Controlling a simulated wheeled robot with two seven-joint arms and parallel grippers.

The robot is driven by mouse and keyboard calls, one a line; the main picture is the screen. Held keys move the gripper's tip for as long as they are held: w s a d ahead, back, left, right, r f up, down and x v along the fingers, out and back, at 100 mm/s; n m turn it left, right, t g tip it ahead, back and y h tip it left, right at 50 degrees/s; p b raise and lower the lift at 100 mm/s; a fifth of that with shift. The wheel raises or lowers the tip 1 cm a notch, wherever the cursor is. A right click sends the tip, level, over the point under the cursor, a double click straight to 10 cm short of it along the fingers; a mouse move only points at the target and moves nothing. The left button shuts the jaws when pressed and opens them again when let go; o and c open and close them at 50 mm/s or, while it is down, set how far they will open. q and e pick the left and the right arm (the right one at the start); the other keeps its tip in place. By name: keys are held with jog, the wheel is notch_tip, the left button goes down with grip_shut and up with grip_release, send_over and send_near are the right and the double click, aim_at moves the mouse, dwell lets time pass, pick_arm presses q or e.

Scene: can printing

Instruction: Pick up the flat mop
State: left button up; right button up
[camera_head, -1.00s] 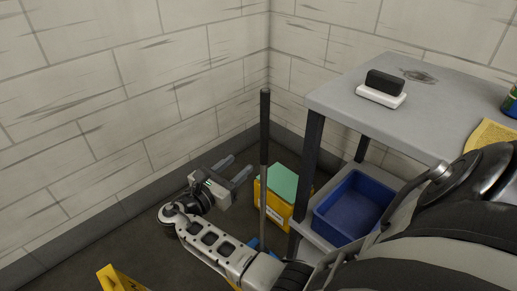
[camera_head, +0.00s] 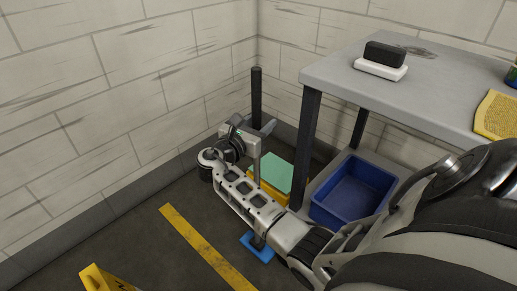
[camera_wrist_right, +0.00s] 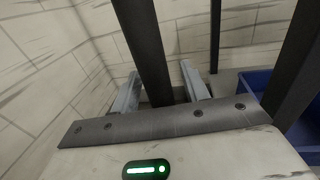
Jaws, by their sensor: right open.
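The flat mop stands upright beside the table, with a dark handle (camera_head: 256,92) and a blue head (camera_head: 260,250) on the floor. My right gripper (camera_head: 266,134) is open at the upper part of the handle, and my right forearm hides much of the lower pole. In the right wrist view the dark handle (camera_wrist_right: 146,50) shows between the two spread fingers of the right gripper (camera_wrist_right: 162,85). I cannot tell whether either finger touches it. My left gripper is not in view.
A grey table (camera_head: 400,95) stands at the right, with a black-and-white eraser-like block (camera_head: 382,68) and a yellow cloth (camera_head: 497,115) on top. A blue bin (camera_head: 352,190) sits on its lower shelf. A yellow box with a green top (camera_head: 276,172) is behind the mop. White walls form the corner.

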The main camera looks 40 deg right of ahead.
jog(key=shift+d, duration=0.2)
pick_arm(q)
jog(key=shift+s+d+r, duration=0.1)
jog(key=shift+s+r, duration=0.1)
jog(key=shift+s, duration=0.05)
pick_arm(e)
jog(key=shift+c, duration=0.4)
grip_shut()
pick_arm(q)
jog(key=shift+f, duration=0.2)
pick_arm(e)
jog(key=shift+r, duration=0.15)
